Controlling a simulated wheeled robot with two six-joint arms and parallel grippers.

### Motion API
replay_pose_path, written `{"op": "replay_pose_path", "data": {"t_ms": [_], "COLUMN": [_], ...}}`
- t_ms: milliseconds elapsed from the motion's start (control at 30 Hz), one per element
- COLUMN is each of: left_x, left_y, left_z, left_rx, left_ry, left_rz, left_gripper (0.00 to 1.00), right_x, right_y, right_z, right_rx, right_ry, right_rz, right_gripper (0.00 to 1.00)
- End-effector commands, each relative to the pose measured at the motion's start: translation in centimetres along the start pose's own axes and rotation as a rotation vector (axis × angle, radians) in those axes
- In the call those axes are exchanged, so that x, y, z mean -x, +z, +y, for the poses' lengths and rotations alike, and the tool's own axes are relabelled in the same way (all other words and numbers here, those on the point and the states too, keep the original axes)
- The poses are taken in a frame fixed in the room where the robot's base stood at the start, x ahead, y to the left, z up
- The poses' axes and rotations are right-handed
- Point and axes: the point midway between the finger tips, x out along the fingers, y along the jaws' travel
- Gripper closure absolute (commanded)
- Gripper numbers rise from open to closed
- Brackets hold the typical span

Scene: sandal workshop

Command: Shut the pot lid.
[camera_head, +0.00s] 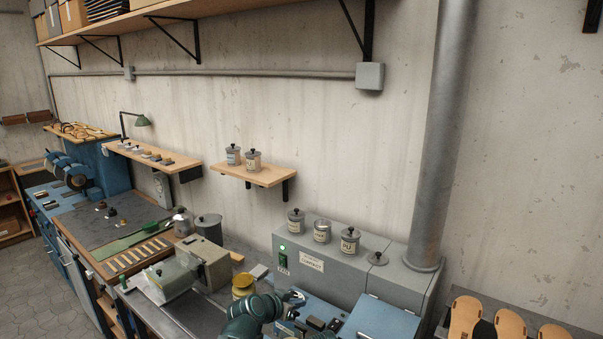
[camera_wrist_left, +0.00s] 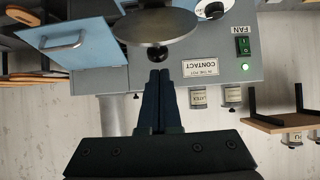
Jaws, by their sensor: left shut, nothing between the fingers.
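In the left wrist view, which is upside down, a round grey lid (camera_wrist_left: 155,26) with a dark knob (camera_wrist_left: 157,54) fills the top middle. My left gripper (camera_wrist_left: 160,72) is shut and empty, its dark fingertips right by the knob; I cannot tell whether they touch it. In the head view my left gripper (camera_head: 294,298) is low in the middle, in front of the grey cabinet, small and partly hidden by my teal arm. The pot under the lid is not clearly visible. My right gripper is not in view.
A blue panel (camera_head: 380,325) lies to the right. A yellow jar (camera_head: 243,286) stands left of my left gripper.

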Motion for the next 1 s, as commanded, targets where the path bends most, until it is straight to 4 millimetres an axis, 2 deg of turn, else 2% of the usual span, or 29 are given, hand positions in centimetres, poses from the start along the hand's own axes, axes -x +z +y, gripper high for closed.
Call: {"op": "replay_pose_path", "data": {"t_ms": [100,500,1000], "left_x": [1.4,4.9,4.8], "left_y": [-0.6,-1.6,-1.5], "left_z": [0.0,-0.1,-0.1], "left_rx": [0.001,0.003,0.003], "left_ry": [-0.001,-0.001,-0.001], "left_rz": [0.002,0.005,0.006], "left_gripper": [1.00,1.00,1.00], "right_x": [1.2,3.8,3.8], "right_y": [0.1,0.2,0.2], "right_z": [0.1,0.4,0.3], "right_rx": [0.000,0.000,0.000], "right_ry": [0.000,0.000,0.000], "right_rz": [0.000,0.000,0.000], "right_gripper": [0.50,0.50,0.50]}}
